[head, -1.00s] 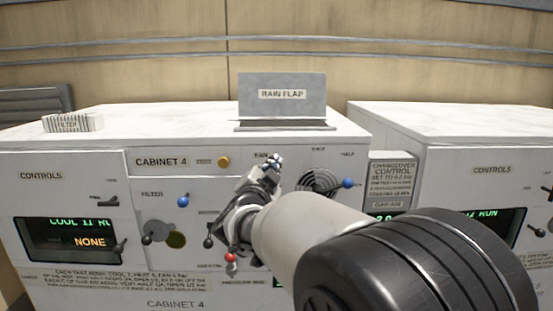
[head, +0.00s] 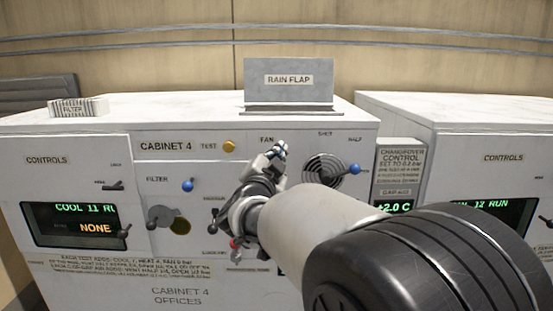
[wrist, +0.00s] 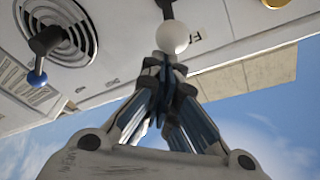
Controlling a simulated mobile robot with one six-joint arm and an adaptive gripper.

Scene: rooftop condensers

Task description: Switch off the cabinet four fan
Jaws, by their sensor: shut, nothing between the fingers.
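Cabinet 4 (head: 180,290) is a white unit with its name on the front. A "FAN" label (head: 267,139) is on its upper front panel. In the wrist view, a lever with a white ball knob (wrist: 172,37) stands beside a label starting with "F".
A round vent with a blue-knobbed lever (head: 355,169) is right of my gripper. Another blue knob (head: 187,185) and a red knob (head: 234,243) are to the left and below. A rain flap (head: 288,80) stands on top. A changeover control box (head: 400,160) is on the right.

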